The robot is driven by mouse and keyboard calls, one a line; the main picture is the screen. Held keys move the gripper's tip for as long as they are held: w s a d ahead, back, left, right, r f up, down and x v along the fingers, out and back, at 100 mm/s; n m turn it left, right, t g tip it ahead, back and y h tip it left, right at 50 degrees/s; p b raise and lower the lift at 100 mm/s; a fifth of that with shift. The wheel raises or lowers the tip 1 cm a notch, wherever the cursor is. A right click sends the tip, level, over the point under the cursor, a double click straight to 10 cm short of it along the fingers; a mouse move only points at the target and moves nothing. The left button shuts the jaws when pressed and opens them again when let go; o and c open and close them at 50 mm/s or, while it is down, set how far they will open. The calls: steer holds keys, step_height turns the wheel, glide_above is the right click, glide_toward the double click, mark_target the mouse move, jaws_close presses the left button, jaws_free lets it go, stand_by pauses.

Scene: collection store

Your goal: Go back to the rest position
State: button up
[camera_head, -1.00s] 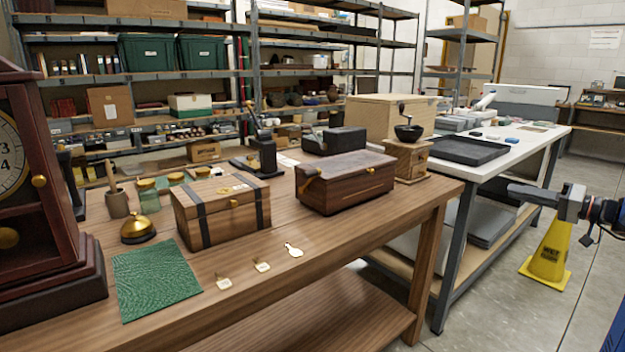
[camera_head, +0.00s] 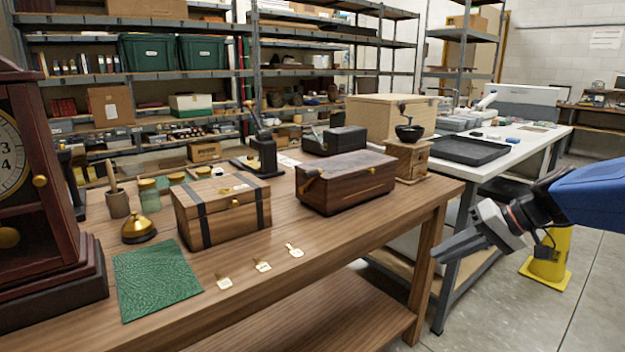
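My gripper (camera_head: 440,255) is at the right of the head view, in front of the right end of the wooden table (camera_head: 330,232) and apart from it. It points left and slightly down. Its fingers show as dark grey bars seen side-on, and I cannot tell whether they are open or shut. I see no object held in it. My blue arm comes in from the right edge.
The wooden table holds a strapped chest (camera_head: 222,209), a dark wooden box (camera_head: 345,181), a brass bell (camera_head: 138,229), a green cloth (camera_head: 155,280), small tags and a clock (camera_head: 40,200). A white table (camera_head: 535,143) and a yellow floor sign (camera_head: 550,262) stand at right.

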steer(key=s+f+h, duration=0.4)
steer(key=s, duration=0.6)
steer(key=s+a+f+h, duration=0.1)
steer(key=s+f+h, duration=0.2)
steer(key=s, duration=0.8)
steer(key=shift+a+f+h, duration=0.15)
steer(key=shift+f+h, duration=0.25)
steer(key=shift+f, duration=0.45)
